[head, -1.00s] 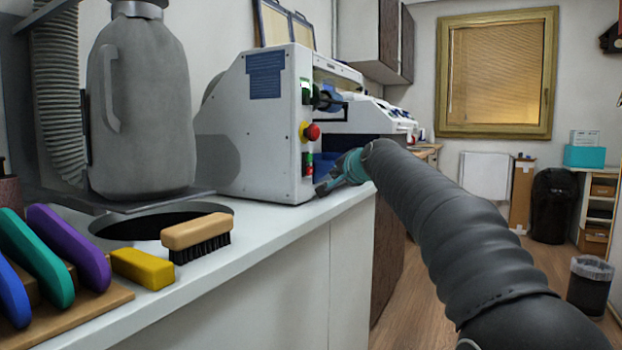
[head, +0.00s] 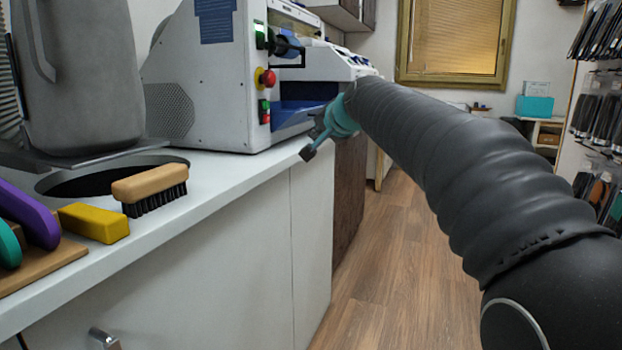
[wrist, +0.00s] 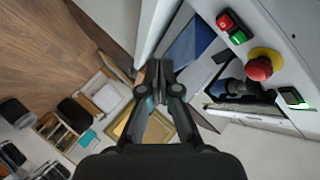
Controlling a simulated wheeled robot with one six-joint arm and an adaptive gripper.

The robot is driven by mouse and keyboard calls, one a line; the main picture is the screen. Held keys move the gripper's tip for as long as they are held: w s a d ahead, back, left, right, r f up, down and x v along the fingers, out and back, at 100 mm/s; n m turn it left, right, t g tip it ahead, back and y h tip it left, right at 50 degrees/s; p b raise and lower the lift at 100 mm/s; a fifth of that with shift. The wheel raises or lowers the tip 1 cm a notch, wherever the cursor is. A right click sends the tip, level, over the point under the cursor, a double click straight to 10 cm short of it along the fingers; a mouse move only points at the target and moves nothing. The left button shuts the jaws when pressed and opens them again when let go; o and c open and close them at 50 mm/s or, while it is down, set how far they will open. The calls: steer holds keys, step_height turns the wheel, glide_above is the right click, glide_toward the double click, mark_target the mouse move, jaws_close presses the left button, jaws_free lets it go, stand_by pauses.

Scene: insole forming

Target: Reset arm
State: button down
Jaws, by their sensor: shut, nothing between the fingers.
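My arm (head: 450,160), in a black ribbed sleeve, reaches in from the right of the head view. My gripper (head: 308,153) is at its far end, just off the front edge of the counter, near the white machine (head: 205,70). In the wrist view my gripper (wrist: 153,82) is shut with nothing between its fingertips. The machine's red emergency knob (wrist: 259,68) is to the right of the fingers there, apart from them.
A brush (head: 150,187), a yellow block (head: 94,222) and a purple-handled tool (head: 28,215) lie on the white counter (head: 215,190). A grey vessel (head: 80,80) stands behind. The wooden floor (head: 400,270) is clear. A stocked rack (head: 597,110) stands at right.

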steer(key=s+d+f+n+g+h+p, duration=0.1)
steer(key=s+d+f, duration=0.4)
steer(key=s, duration=0.8)
steer(key=s+d+f+n+g+h+p, duration=0.2)
steer(key=s+d+f, duration=0.4)
steer(key=s+f, duration=0.6)
steer(key=s+d+f+n+g+h+p, duration=0.2)
steer(key=s+f, duration=0.6)
steer(key=s, duration=0.8)
steer(key=d+g, duration=0.2)
steer(key=d, duration=0.1)
steer(key=shift+s+d+f, duration=0.2)
steer(key=shift+s+f, duration=0.05)
stand_by(1.9)
